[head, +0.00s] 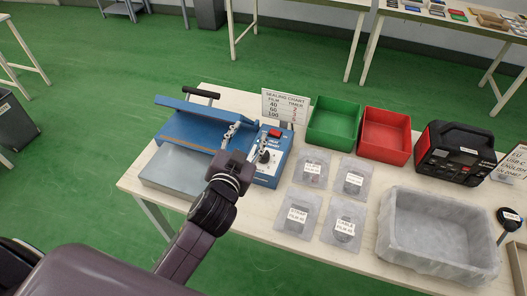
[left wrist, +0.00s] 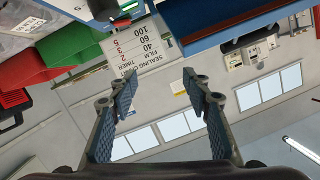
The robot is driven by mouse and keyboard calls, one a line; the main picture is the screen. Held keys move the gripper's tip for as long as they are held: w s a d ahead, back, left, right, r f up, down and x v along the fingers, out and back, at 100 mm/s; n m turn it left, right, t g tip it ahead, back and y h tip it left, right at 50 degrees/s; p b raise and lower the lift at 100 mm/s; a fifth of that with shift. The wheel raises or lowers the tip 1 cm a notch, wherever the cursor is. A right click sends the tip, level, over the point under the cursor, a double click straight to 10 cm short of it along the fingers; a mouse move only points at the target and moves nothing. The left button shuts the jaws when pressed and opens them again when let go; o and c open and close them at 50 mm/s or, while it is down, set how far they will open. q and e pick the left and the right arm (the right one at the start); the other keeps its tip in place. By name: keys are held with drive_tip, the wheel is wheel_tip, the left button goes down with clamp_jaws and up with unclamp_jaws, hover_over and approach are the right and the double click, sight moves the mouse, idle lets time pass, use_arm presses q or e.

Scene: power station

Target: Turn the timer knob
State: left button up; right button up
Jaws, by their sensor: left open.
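The blue sealer (head: 190,126) stands at the left of the table with its lid raised. Its right-hand panel (head: 270,172) carries a red switch (head: 275,133) and a dark round timer knob (head: 265,156), partly hidden by my gripper. My left gripper (head: 247,143) is open and empty over this panel, one finger on the lid side and one close to the knob. I cannot tell whether that finger touches it. In the left wrist view the open fingers (left wrist: 163,93) have nothing between them. My right gripper is not in view.
A sealing chart sign (head: 285,107) stands just behind the panel and also shows in the left wrist view (left wrist: 145,45). A green bin (head: 334,140), a red bin (head: 385,155), several labelled pouches (head: 297,213) and a grey tray (head: 425,262) fill the right side.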

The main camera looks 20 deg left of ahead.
use_arm(q)
drive_tip(key=w+d+r+m+t+h, duration=0.35)
drive_tip(key=d+r+h, duration=0.2)
drive_tip(key=r, duration=0.25)
drive_tip(key=w+d+r+m+t+h, duration=0.2)
drive_tip(key=d+r+m+h, duration=0.25)
drive_tip(key=d+r, duration=0.3)
drive_tip(key=s+d+f+m+g+h, duration=0.1)
drive_tip(key=s+d+m+g+h, duration=0.3)
drive_tip(key=d+m+g+h, duration=0.9)
drive_tip(key=m+g+y, duration=0.6)
drive_tip(key=g+y, duration=0.2)
drive_tip(key=y, duration=1.3)
hover_over(264, 154)
drive_tip(key=f, duration=1.7)
drive_tip(key=shift+w+d, duration=0.1)
drive_tip(key=shift+d, duration=0.15)
drive_tip(key=shift+a+n+y, duration=0.3)
drive_tip(key=shift+a, duration=0.05)
wheel_tip(264, 154, down, 6)
drive_tip(key=shift+f+p, duration=0.1)
drive_tip(key=shift+p, duration=0.75)
drive_tip(key=shift+f, duration=0.65)
